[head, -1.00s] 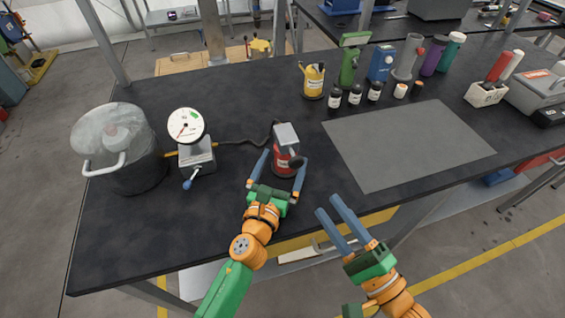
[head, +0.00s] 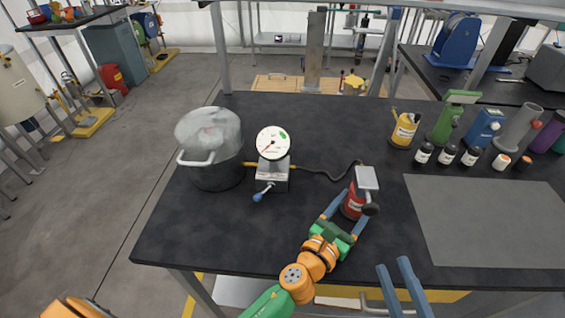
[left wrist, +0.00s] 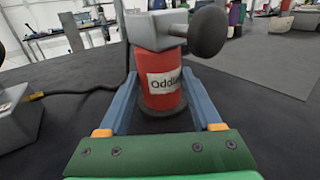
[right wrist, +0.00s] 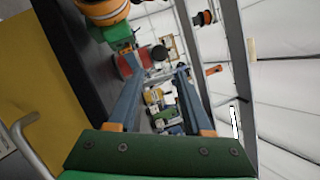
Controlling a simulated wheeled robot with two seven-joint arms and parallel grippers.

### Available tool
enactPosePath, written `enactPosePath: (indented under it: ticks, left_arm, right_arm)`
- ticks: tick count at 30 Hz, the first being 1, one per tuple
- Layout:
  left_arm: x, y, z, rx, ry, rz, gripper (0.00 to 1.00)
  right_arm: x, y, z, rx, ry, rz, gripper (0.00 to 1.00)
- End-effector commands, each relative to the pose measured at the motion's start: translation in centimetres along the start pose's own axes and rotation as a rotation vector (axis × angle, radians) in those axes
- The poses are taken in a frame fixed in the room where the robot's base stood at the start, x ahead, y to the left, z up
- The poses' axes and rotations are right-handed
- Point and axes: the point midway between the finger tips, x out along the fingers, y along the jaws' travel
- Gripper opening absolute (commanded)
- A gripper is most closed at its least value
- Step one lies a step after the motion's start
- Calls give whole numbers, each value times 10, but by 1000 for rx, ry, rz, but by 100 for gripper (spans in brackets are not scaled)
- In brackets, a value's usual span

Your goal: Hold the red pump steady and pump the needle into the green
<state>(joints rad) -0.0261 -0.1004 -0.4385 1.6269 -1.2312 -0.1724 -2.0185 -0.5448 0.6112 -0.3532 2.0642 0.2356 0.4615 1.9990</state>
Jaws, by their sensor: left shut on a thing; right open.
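The red pump (head: 353,202) stands upright on the black table, with a grey head and a dark round knob on top. My left gripper (head: 355,205) is shut on its body, one finger on each side; the left wrist view also shows the pump (left wrist: 162,84) with its partly hidden label. The white gauge (head: 272,142) stands on a grey box left of the pump. Its red needle (head: 267,148) points to the lower left; the green zone (head: 283,135) is at the upper right. My right gripper (head: 394,266) is open and empty beyond the table's front edge, right of the pump.
A dark hose (head: 325,178) runs between gauge box and pump. A pot (head: 216,175) with a cloudy cover stands left of the gauge. A grey mat (head: 485,225), bottles and a yellow can (head: 404,130) are to the right. The table's front left is clear.

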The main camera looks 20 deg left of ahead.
Motion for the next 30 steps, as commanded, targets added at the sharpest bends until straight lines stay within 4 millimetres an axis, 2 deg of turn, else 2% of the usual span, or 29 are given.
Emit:
enactPosePath:
  ticks: [8,12,13,14,17,21,24,30]
  left_arm:
    - [0,0,-1,0,1,0,0]
    - [0,0,-1,0,2,0,0]
    - [0,0,-1,0,2,0,0]
    - [0,0,-1,0,2,0,0]
    - [0,0,-1,0,2,0,0]
    - [0,0,-1,0,2,0,0]
    - [0,0,-1,0,2,0,0]
    - [0,0,-1,0,1,0,0]
  right_arm:
    - [0,0,0,0,0,0,50]
    - [0,0,0,0,0,0,12]
    - [0,0,0,0,0,0,4]
    - [0,0,1,-1,1,0,0]
    - [-7,5,18,-23,23,9,0]
    - [-23,2,52,-154,131,44,0]
    - [-32,-7,58,-274,227,90,0]
    - [-42,-16,56,-398,318,155,0]
